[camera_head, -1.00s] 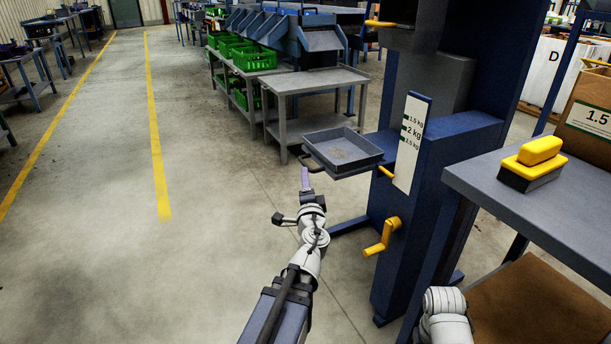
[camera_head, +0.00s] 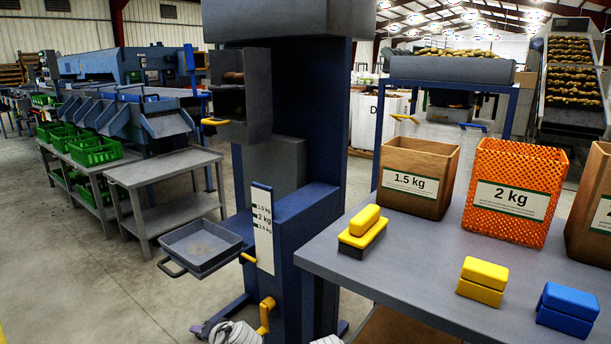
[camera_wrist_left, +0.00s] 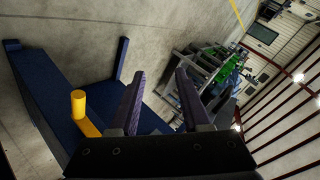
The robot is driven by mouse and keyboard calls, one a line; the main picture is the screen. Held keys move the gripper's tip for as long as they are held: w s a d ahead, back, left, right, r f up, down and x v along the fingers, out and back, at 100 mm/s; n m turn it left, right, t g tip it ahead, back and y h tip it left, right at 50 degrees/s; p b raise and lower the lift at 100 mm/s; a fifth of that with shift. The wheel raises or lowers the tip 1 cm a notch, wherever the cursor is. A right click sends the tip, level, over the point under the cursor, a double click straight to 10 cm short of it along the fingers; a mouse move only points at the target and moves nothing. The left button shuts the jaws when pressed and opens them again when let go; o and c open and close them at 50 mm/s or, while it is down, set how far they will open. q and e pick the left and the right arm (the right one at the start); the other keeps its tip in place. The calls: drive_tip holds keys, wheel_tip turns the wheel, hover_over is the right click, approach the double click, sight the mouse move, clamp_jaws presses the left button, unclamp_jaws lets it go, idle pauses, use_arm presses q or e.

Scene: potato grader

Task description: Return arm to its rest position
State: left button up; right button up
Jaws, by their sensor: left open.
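My left gripper (camera_wrist_left: 158,95) is open and empty in the left wrist view, its two dark purple fingers apart. Beyond the fingers I see the concrete floor, a blue base and a yellow crank handle (camera_wrist_left: 80,108) to the left.
The stand carries a grey tray (camera_head: 203,247) and a yellow crank (camera_head: 265,315). The grey table (camera_head: 400,255) at right holds yellow and blue blocks, a 1.5 kg box (camera_head: 418,160) and an orange 2 kg crate (camera_head: 513,215). Open floor lies at lower left.

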use_arm(q)
drive_tip(key=s+d+f+m+g+h+p, duration=0.1)
drive_tip(key=s+d+g+h+p, duration=0.25)
drive_tip(key=s+d, duration=0.55)
drive_tip(key=s+d+f+m+g+h+p, duration=0.1)
drive_tip(key=s+d+g+h+p, duration=0.25)
drive_tip(key=s+d, duration=0.55)
wheel_tip(320, 180, up, 36)
drive_tip(key=w+d+p, duration=0.2)
drive_tip(key=p, duration=3.3)
drive_tip(key=shift+w+g, duration=0.3)
drive_tip(key=shift+w, duration=0.05)
use_arm(e)
wheel_tip(320, 180, up, 43)
drive_tip(key=shift+r, duration=0.2)
